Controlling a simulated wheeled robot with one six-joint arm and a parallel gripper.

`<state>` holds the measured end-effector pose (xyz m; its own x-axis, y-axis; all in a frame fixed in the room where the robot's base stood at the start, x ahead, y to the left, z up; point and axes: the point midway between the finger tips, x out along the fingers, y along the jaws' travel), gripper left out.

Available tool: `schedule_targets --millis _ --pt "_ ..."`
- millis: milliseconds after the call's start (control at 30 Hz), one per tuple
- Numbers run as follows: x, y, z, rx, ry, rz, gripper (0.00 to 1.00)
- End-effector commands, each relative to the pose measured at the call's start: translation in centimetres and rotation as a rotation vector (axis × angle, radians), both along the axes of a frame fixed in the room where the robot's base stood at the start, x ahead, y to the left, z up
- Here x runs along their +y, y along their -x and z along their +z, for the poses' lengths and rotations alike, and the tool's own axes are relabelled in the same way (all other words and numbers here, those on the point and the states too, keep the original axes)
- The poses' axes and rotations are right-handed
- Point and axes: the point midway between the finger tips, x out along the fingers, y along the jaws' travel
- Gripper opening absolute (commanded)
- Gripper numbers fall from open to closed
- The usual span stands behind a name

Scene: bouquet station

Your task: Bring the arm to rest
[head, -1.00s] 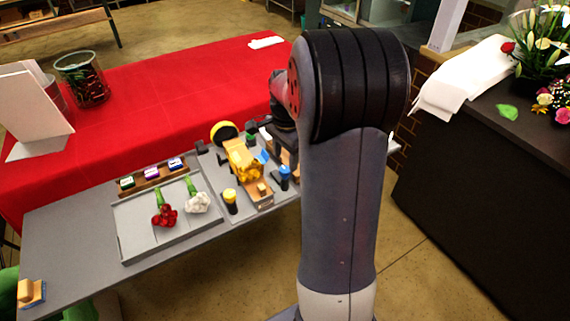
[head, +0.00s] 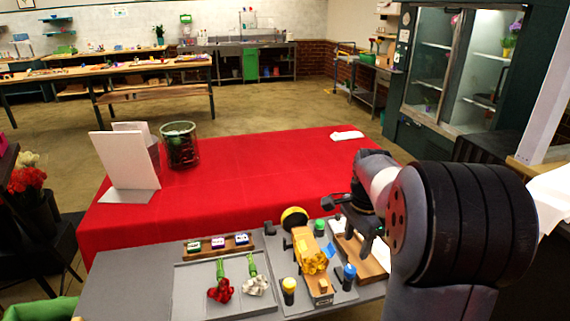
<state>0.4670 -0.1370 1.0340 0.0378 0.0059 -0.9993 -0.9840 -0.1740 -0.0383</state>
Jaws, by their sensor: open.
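My arm fills the right side of the head view, its dark ribbed joint close to the camera. My gripper (head: 362,222) is small and dark beyond it, pointing down over the right part of the bench. It is open, and no object shows between its fingers. It appears over or near a wooden board (head: 362,258); I cannot tell how high above it. Part of the board is hidden by the arm.
A grey tray (head: 187,292) holds a red flower (head: 221,291) and a white flower (head: 255,286). A yellow device (head: 311,258) and yellow-topped bottle (head: 289,291) stand left of my gripper. The red-covered table (head: 240,185) behind is mostly clear.

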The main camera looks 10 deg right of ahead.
Motion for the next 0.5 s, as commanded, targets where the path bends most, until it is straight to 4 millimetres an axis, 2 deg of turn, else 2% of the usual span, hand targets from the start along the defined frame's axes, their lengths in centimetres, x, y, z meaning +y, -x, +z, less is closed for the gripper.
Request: schedule_targets --millis 300,500 --pt "0.1 -0.1 -6.0 0.006 -0.002 0.001 0.5" --pt "0.1 -0.2 -8.9 0.003 -0.001 0.001 0.5"
